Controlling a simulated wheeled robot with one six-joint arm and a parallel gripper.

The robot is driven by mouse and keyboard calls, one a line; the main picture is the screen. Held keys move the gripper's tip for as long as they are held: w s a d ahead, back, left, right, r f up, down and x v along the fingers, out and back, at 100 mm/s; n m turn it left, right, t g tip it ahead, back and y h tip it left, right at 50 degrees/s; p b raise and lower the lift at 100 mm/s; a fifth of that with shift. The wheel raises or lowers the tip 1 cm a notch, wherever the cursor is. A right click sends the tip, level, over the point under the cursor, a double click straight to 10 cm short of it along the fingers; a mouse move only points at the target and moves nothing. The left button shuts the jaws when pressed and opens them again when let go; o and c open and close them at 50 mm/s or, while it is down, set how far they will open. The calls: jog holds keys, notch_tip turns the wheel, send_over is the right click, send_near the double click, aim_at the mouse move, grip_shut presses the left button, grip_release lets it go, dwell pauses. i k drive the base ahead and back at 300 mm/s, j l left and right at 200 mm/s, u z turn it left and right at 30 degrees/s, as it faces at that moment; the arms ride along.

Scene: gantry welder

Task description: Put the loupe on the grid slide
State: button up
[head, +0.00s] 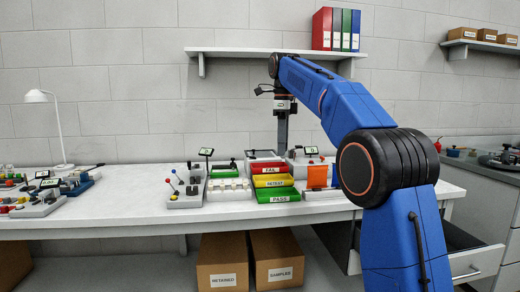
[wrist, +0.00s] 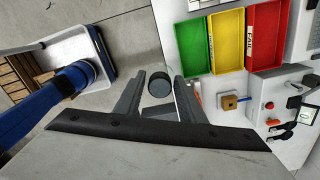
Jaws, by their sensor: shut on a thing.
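My gripper (wrist: 160,82) is shut on a dark, round-topped cylinder (wrist: 159,87), which appears to be the loupe. It sits between the two grey fingers in the wrist view. In the head view my gripper (head: 282,118) hangs above the back part of the white bench, behind the bins; the loupe cannot be made out there. I cannot pick out the grid slide for certain in either view.
Green (head: 278,195), yellow (head: 273,181) and red (head: 270,168) bins stand on the bench (head: 330,212). A rack of small white pieces (head: 229,190) and a fixture with coloured knobs (head: 187,190) are left of them. An orange piece (head: 317,177) is right.

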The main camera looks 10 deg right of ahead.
aim_at(261, 153)
jog(key=i, duration=1.55)
